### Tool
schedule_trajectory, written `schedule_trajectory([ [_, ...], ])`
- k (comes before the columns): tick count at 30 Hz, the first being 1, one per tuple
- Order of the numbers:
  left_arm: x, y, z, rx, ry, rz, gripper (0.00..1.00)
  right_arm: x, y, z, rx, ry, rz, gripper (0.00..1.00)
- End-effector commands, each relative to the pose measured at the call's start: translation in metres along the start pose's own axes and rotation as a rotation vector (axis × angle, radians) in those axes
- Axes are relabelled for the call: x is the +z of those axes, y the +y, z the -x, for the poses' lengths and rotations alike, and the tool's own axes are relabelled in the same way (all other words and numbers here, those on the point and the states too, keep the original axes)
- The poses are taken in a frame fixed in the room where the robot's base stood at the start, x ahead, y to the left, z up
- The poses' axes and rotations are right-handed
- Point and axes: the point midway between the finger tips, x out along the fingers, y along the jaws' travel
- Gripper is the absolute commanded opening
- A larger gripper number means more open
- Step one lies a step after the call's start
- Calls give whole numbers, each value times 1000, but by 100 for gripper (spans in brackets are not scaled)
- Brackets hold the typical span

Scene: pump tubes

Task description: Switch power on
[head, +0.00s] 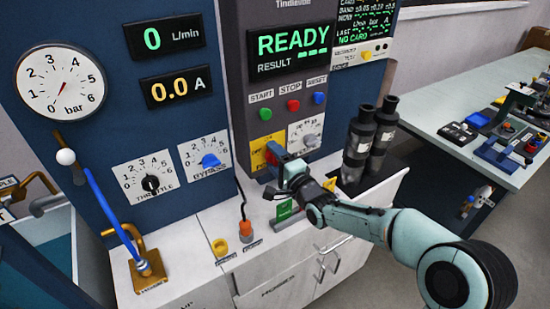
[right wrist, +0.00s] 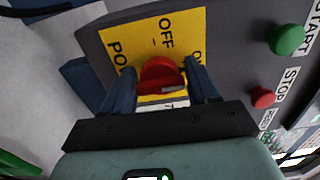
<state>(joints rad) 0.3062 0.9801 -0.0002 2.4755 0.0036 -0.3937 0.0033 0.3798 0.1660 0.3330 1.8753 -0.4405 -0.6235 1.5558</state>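The red power knob (right wrist: 160,76) sits on a yellow plate (right wrist: 145,40) marked OFF, with part of another label cut off at its left. My right gripper (right wrist: 162,82) has one blue finger on each side of the knob, and both fingers appear to touch it. I cannot tell which label the knob points to. My left gripper is not in view.
Green START (head: 265,113), red STOP (head: 293,105) and blue RESET (head: 319,98) buttons are above the plate. A grey knob (head: 310,140) is just right. Dark cylinders (head: 372,140) stand on the counter beside my right arm. The screen (head: 292,50) reads READY.

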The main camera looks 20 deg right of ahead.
Motion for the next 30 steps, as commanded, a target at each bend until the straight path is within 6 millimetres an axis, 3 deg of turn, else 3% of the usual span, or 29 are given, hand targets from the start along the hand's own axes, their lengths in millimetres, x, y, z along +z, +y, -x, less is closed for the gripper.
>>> schedule_trajectory([
  [10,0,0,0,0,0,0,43,0,0,1,0,0,3,77],
  [14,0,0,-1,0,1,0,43,-1,0,10,-1,1,5,77],
  [30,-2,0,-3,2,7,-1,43,0,-1,117,0,0,4,77],
])
